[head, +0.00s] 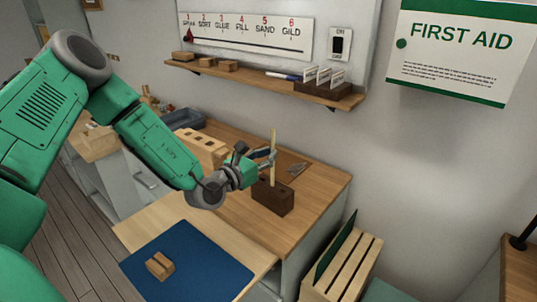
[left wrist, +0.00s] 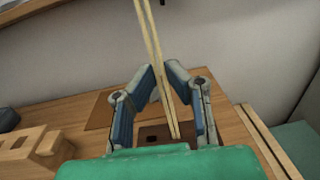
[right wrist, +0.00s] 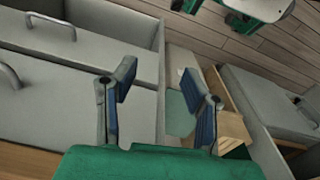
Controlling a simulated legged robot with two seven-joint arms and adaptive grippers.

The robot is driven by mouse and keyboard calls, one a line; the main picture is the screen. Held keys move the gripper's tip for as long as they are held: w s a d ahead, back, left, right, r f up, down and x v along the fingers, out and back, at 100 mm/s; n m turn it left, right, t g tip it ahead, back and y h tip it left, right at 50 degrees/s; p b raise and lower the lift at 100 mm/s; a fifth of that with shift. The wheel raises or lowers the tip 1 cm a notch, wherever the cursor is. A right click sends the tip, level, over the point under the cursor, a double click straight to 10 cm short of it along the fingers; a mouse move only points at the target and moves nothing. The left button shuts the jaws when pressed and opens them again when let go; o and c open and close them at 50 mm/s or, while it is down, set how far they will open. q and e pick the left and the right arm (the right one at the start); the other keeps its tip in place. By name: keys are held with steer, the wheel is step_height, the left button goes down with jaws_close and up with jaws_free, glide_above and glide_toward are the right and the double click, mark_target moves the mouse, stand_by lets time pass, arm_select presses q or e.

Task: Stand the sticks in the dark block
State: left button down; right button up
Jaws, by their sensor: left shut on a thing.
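The dark block (head: 272,197) sits on the wooden worktop; its top with a hole shows in the left wrist view (left wrist: 152,132). My left gripper (head: 267,157) is shut on a pale upright stick (head: 273,146) above the block. In the left wrist view (left wrist: 163,80) the held thing shows as two thin pale strips side by side (left wrist: 156,45); I cannot tell whether it is one stick or two. Its lower end meets the block's top in the picture; whether it is in a hole is unclear. My right gripper (right wrist: 160,110) is open and empty, away from the worktop.
A pale wooden block with holes (head: 203,148) stands left of my left gripper. A brown mat (head: 292,166) lies behind the dark block. A blue mat (head: 190,268) with a small wooden piece (head: 160,266) lies in front. A wall shelf (head: 260,83) hangs above. Grey drawers (right wrist: 60,90) are beside my right gripper.

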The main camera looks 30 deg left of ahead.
arm_select(q)
steer(key=shift+a+f, duration=0.1)
steer(key=shift+f, duration=0.25)
steer(key=c, duration=1.5)
jaws_free()
steer(key=s+a+p, duration=0.1)
steer(key=s+p, duration=0.2)
steer(key=s, duration=0.6)
steer(key=shift+a, duration=0.1)
